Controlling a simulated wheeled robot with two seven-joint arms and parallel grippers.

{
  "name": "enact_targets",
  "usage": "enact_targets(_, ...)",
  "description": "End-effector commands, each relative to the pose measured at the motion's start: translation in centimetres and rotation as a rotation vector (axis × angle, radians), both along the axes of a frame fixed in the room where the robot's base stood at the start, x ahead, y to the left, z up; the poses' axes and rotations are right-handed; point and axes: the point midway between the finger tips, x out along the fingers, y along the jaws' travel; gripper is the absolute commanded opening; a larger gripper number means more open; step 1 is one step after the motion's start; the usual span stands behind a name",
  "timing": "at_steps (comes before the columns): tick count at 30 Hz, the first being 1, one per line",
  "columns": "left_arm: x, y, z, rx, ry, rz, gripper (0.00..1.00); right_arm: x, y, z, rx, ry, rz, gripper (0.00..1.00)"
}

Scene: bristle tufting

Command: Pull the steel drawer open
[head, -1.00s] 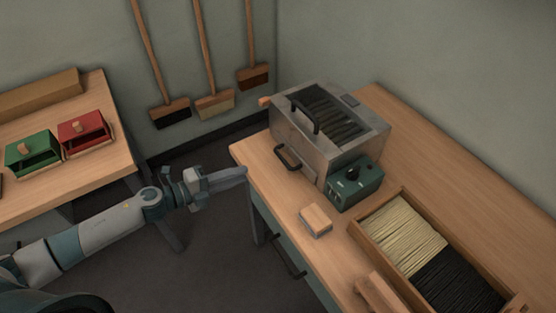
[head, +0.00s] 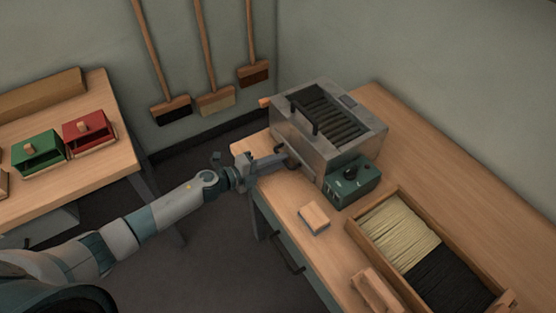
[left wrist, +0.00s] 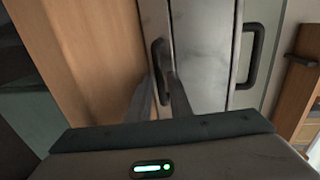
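The steel drawer is the front of a grey steel box (head: 345,152) on the right-hand bench, with a dark bar handle (left wrist: 156,60). No gap shows at the drawer front. My left gripper (head: 287,160) reaches the handle from the left in the head view. In the left wrist view its two fingers (left wrist: 160,92) lie close on either side of the handle bar, seemingly shut on it. The gripper hides part of the handle in the head view. My right gripper is not in view.
A green control box (head: 352,182) stands against the steel box. A small wooden block (head: 314,217) and a bristle tray (head: 352,226) lie on the bench. A black lid handle (left wrist: 252,55) sits on top of the steel box. Red (head: 89,131) and green (head: 39,153) boxes stand on the left table.

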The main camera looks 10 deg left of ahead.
Motion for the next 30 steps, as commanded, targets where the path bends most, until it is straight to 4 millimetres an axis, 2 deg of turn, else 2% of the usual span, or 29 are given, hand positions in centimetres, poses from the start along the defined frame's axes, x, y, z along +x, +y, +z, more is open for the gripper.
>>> enact_targets(8,0.1,-0.1,0.0,0.001,-0.001,0.0,0.18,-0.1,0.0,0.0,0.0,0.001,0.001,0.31)
enact_targets(11,0.1,-0.1,0.0,0.001,-0.001,0.0,0.0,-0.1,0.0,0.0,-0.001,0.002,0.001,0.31)
enact_targets(19,-0.2,0.2,-0.1,0.001,0.001,0.0,0.0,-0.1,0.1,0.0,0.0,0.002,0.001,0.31)
enact_targets(23,-1.4,1.4,-0.3,0.002,0.003,0.001,0.0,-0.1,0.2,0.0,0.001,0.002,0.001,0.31)
enact_targets(30,-5.2,5.2,-0.4,0.002,0.004,0.002,0.0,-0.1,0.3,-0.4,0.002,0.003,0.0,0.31)
